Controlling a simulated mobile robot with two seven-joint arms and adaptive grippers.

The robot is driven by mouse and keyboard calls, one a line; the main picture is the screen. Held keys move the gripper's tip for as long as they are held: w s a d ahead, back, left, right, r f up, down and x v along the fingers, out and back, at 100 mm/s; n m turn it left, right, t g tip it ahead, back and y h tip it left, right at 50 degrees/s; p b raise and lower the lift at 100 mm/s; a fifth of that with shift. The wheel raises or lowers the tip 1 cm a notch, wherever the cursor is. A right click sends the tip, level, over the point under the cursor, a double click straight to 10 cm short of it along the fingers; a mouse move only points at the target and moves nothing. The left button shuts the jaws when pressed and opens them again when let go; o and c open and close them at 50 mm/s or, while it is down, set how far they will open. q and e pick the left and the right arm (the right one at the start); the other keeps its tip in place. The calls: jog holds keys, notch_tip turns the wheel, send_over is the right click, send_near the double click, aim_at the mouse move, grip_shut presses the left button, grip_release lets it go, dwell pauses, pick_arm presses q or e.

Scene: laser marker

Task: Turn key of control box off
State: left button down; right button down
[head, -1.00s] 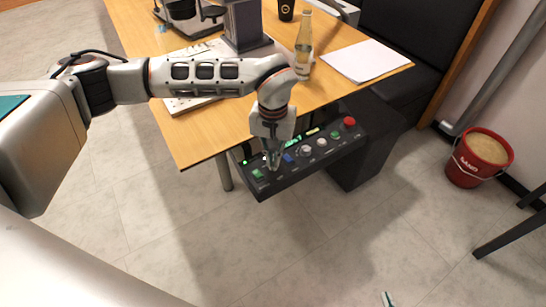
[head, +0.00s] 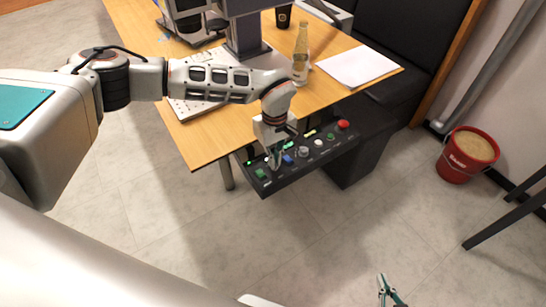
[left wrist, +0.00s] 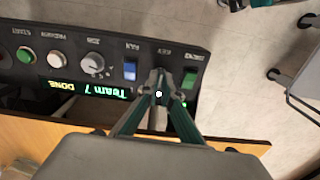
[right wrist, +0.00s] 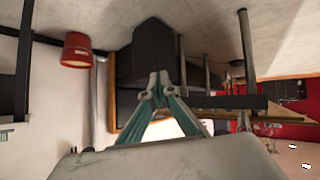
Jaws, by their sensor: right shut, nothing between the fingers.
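The black control box (head: 305,163) hangs at the table's front edge. Its face carries a green button, a blue rocker, knobs and a red button; it also shows in the left wrist view (left wrist: 65,70). My left gripper (head: 273,162) is at the box's left part, between the green button and the blue rocker. In the left wrist view its fingers (left wrist: 160,80) are drawn close together at the spot labelled KEY. The key itself is mostly hidden between the fingertips, so its angle cannot be told.
The wooden table (head: 200,140) holds a keyboard (head: 195,107), a bottle (head: 301,55), papers (head: 357,67) and a machine (head: 245,30). A red sand bucket (head: 465,155) stands at the right. The floor before the box is clear.

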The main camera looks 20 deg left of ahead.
pick_arm(q)
jog(key=n, duration=0.1)
jog(key=n+p, duration=0.2)
jog(key=shift+r+n, duration=0.25)
jog(key=shift+n, duration=0.15)
jog(key=n+p, duration=0.2)
jog(key=n, duration=0.2)
jog(key=shift+f, duration=0.1)
jog(key=shift+f+n+p, duration=0.1)
jog(key=shift+n+p, duration=0.25)
jog(key=shift+n, duration=0.65)
pick_arm(e)
jog(key=shift+s+a+r, duration=0.1)
jog(key=shift+a+r, duration=0.05)
jog(key=shift+r, duration=1)
jog(key=shift+s+a+r, duration=0.1)
jog(key=shift+a+r, duration=0.05)
jog(key=shift+r, duration=0.95)
jog(key=shift+f, duration=0.1)
pick_arm(q)
jog(key=c, duration=2.2)
grip_release()
jog(key=shift+c, duration=0.2)
pick_arm(e)
jog(key=shift+f, duration=0.15)
pick_arm(q)
notch_tip(320, 180, up, 12)
